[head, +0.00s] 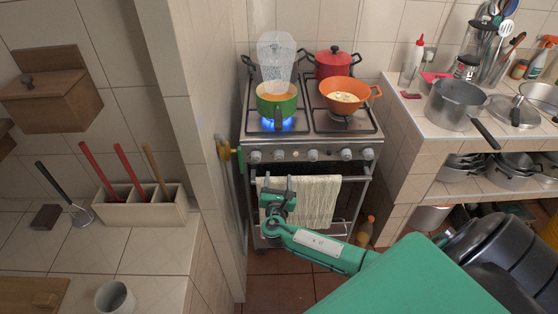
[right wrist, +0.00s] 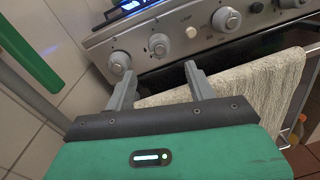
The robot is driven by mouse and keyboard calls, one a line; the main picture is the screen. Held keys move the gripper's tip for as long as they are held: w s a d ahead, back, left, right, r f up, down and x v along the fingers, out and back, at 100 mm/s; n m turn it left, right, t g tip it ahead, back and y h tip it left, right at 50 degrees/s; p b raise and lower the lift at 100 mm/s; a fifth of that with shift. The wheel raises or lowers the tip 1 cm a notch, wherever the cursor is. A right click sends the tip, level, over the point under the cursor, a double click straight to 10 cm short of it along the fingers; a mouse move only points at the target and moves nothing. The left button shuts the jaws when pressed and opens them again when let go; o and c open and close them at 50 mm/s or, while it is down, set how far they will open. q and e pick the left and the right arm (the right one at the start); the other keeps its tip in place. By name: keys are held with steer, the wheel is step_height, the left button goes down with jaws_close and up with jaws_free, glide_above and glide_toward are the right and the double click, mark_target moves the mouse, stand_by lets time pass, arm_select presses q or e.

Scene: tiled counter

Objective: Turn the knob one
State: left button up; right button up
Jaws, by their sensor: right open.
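The stove's front panel (head: 328,154) carries a row of grey knobs. The leftmost knob (head: 256,156) shows in the right wrist view (right wrist: 120,62), with the second knob (right wrist: 159,45) to its right. My right gripper (head: 277,186) is open and empty in front of the stove, below the left end of the panel. In the right wrist view its fingers (right wrist: 157,72) point up toward the two left knobs, apart from them. A blue flame (head: 270,125) burns under the green pot (head: 277,103) on the left burner. My left gripper is out of view.
A cream towel (head: 315,202) hangs on the oven handle just right of the gripper. An orange pan (head: 345,93) and a red pot (head: 333,64) sit on the stove's right side.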

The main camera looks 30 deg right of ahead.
mark_target(279, 160)
steer(key=p+x, duration=0.1)
steer(key=x, duration=0.7)
steer(key=shift+w+d, duration=0.2)
steer(key=shift+w, duration=0.2)
steer(key=c, duration=1)
